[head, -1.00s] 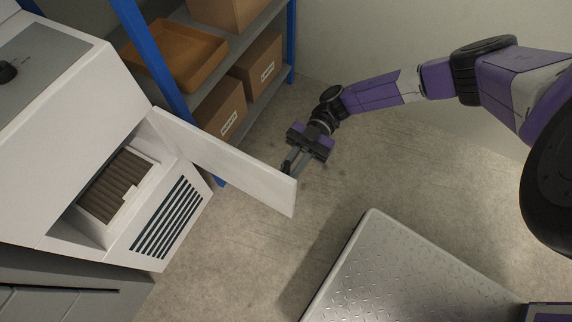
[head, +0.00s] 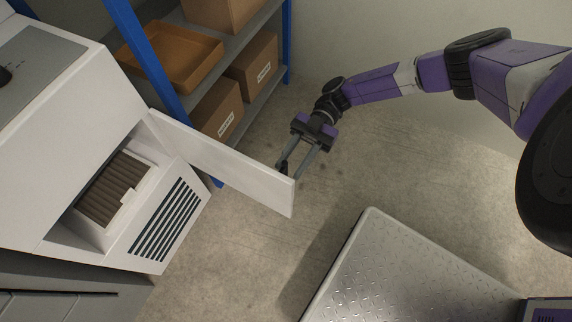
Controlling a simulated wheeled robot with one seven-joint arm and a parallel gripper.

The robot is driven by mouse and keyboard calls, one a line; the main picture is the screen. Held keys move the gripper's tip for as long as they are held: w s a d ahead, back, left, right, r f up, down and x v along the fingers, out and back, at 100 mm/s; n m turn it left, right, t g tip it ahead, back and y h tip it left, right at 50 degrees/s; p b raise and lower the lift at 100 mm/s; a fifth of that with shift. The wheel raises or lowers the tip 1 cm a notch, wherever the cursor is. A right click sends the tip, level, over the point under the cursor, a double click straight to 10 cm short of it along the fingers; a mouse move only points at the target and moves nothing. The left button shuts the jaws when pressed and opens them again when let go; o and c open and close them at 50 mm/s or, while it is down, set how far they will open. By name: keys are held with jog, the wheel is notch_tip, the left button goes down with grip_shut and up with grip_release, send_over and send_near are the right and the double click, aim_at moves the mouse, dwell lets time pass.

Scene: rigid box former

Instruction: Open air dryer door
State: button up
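The air dryer (head: 70,120) is a white cabinet at the left of the head view. Its white door (head: 225,164) stands swung well out from the opening, pointing toward the right. Inside the opening a brown pleated filter (head: 112,188) in a white frame shows. My gripper (head: 291,172) is at the outer end of the door, on its far side. Its two grey fingers are spread apart, with nothing seen between them. The door's edge partly hides the fingertips, so I cannot tell if they touch it.
A blue-framed shelf (head: 148,55) with cardboard boxes (head: 217,108) and an orange-brown tray (head: 180,58) stands behind the door. Bare concrete floor (head: 245,235) lies right of the dryer. A metal tread-plate platform (head: 400,275) is at the lower right.

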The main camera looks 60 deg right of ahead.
jog(key=shift+w+d, duration=0.1)
jog(key=shift+d, duration=2.15)
jog(key=s+a+f+m+t+h, duration=0.1)
jog(key=s+f+m+t+h, duration=0.15)
jog(key=s+m+t, duration=0.6)
jog(key=s+a+r+m+t+h, duration=0.5)
jog(key=s+a+t+h, duration=0.25)
jog(key=a+h, duration=0.2)
notch_tip(320, 180, up, 34)
jog(key=w+a+m+h+p, duration=0.2)
jog(key=m+h+p, duration=0.3)
jog(key=p, duration=2.1)
jog(key=shift+w+a+g+h, duration=0.15)
jog(key=shift+a+g+h, duration=0.15)
jog(key=shift+h, duration=0.2)
